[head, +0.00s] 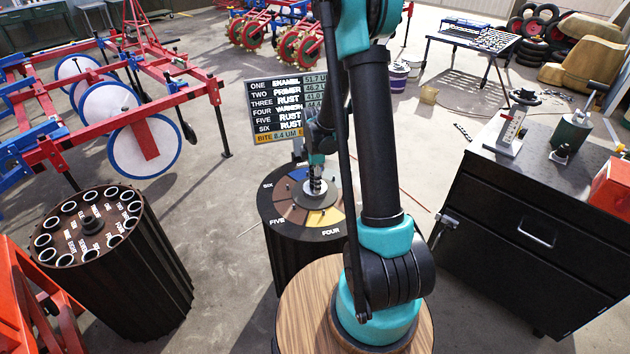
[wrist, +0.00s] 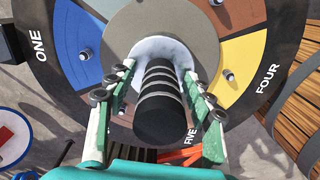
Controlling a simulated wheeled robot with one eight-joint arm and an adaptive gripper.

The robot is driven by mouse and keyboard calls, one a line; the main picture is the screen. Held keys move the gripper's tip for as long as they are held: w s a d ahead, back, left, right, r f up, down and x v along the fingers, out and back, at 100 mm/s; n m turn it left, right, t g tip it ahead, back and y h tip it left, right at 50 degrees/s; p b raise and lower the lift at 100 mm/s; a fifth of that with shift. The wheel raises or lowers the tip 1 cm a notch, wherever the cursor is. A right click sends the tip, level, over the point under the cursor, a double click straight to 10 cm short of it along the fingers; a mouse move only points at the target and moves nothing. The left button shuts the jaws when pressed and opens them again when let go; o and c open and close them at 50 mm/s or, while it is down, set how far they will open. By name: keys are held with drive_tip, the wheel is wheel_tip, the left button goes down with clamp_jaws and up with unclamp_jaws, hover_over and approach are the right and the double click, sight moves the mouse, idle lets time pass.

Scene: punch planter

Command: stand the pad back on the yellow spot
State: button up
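A black ribbed handle (wrist: 160,105) rises from a round whitish pad (wrist: 160,48) on the grey centre of a wheel with coloured sectors (head: 272,208). The yellow sector (wrist: 243,60) lies right of the pad in the wrist view, beside the label FOUR, with a small metal stud on it. In the head view the yellow sector (head: 331,215) is partly hidden by my arm. My gripper (wrist: 160,72) has its green and white fingers on either side of the handle, with gaps between. The fingers look open; contact with the pad's edge is not clear.
A dark drum with several numbered holes (head: 92,222) stands at the left. A readout board (head: 290,105) stands behind the wheel and shows BITE 8.4 UM. A black cabinet (head: 520,220) with tools on top is at the right. Red and blue frames fill the left.

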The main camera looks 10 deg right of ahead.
wheel_tip(320, 180, up, 12)
drive_tip(key=shift+f, duration=0.2)
drive_tip(key=shift+r, duration=0.25)
drive_tip(key=shift+s+d+r, duration=0.1)
drive_tip(key=shift+s+r, duration=0.05)
drive_tip(key=shift+s, duration=0.15)
drive_tip(key=s+d+m+t, duration=0.2)
drive_tip(key=s+m, duration=0.7)
drive_tip(key=s, duration=0.1)
drive_tip(key=s+d+f+m+t, duration=0.1)
drive_tip(key=s+d+m+t, duration=0.1)
drive_tip(key=s+m, duration=0.7)
drive_tip(key=shift+s+f, duration=0.25)
drive_tip(key=shift+s, duration=0.95)
